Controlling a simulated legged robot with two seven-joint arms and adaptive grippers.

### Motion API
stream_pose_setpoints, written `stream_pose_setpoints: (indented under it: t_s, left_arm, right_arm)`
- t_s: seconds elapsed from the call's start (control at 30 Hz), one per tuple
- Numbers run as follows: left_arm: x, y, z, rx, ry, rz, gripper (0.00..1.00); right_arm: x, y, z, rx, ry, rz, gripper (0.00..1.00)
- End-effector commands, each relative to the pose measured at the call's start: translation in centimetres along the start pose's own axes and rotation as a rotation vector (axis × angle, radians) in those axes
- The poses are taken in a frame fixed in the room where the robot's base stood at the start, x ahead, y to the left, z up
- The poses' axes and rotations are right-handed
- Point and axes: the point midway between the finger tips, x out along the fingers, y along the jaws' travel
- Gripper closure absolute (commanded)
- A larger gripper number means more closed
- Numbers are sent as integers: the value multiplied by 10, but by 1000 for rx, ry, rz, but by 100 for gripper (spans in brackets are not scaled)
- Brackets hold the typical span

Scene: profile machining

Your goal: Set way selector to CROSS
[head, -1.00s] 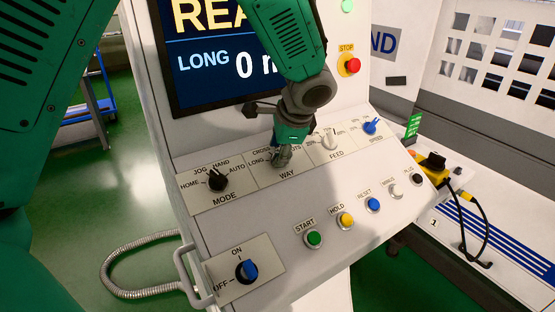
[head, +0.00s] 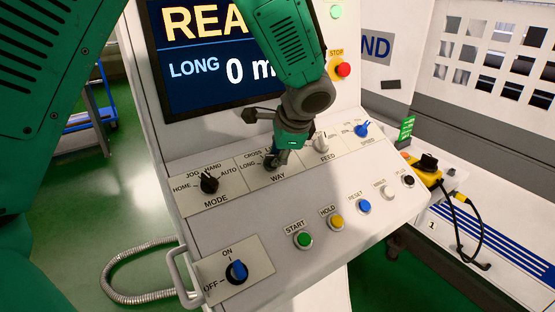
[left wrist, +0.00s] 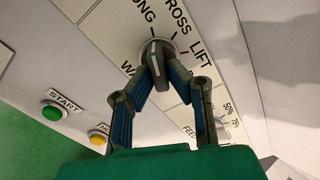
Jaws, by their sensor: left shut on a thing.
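The WAY selector (left wrist: 153,48) is a round grey knob with a raised grip, labelled LONG, CROSS and LIFT in the left wrist view. My left gripper (head: 271,162) is at the WAY plate (head: 286,175) in the head view and mostly hides the knob there. In the left wrist view the left gripper (left wrist: 155,66) has its two fingertips closed together on the knob's grip. The grip points roughly up, near LONG and CROSS; its exact setting is hard to tell. The display (head: 210,60) reads LONG. My right gripper is not in view.
The MODE knob (head: 209,184) is left of WAY, and the FEED knob (head: 321,144) and blue SPEED knob (head: 361,130) are right. START (head: 303,240), HOLD (head: 336,222) and RESET (head: 364,207) buttons are below. The red STOP button (head: 343,69) is above right.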

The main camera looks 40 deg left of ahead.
Motion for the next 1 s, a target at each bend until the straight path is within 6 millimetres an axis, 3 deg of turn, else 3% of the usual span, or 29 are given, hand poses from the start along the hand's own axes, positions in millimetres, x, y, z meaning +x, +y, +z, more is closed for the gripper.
stream_pose_setpoints:
  t_s: [0.8,1.0]
  left_arm:
    - [3,4,8,299,-18,14,100]
    - [4,5,7,400,-16,13,100]
  right_arm:
    - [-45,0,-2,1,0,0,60]
    - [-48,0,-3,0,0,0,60]
